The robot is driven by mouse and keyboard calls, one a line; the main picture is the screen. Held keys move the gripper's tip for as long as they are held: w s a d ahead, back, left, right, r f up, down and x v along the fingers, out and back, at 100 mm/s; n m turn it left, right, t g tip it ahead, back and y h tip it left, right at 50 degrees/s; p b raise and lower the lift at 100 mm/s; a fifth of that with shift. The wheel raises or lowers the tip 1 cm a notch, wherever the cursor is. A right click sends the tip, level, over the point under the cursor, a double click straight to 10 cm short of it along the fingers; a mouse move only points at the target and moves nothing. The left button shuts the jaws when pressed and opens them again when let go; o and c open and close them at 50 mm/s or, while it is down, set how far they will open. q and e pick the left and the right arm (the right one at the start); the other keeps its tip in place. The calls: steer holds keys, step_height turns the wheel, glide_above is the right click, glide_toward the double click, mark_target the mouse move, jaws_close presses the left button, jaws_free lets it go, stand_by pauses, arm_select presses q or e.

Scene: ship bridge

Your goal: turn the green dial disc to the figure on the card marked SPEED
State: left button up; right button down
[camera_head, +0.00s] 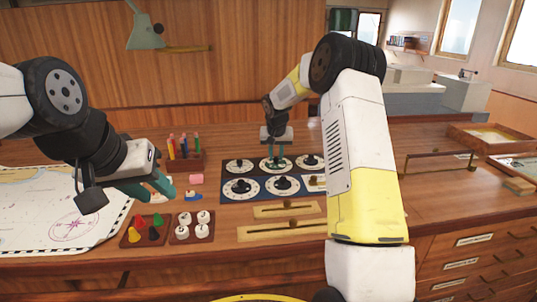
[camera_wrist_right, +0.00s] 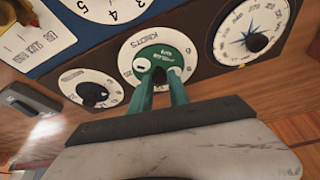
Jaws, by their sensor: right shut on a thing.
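The green dial disc (camera_wrist_right: 158,57) sits in the middle of a white dial marked KNOTS in the right wrist view. In the head view that dial (camera_head: 268,168) is the middle one of the back row. My right gripper (camera_head: 277,156) reaches down onto it from above. Its two green fingers (camera_wrist_right: 164,80) are shut on the disc, and their tips cover part of it. My left gripper (camera_head: 155,190) hangs over the left part of the desk, its fingers apart with nothing between them. I cannot make out a card marked SPEED in either view.
More dials (camera_head: 241,187) surround the green disc closely. A chart (camera_head: 50,205), coloured pegs (camera_head: 184,147) and game-like pieces (camera_head: 145,229) are on the left. Wooden strips (camera_head: 285,209) lie in front. A tray (camera_head: 492,138) is far right.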

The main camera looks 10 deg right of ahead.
steer(key=n+y, duration=0.1)
steer(key=n, duration=0.3)
steer(key=n+y, duration=0.1)
steer(key=n, duration=0.1)
steer(key=shift+d+y, duration=0.3)
steer(key=n+y, duration=0.1)
steer(key=n, duration=0.2)
steer(key=n+g, duration=0.1)
steer(key=n, duration=0.2)
steer(key=shift+w+d+g+y, duration=0.15)
steer(key=shift+g+y, duration=0.15)
steer(key=shift+y, duration=0.1)
steer(key=shift+n, duration=0.3)
steer(key=c, duration=1.3)
jaws_free()
steer(key=shift+o, duration=0.2)
steer(key=v, duration=0.8)
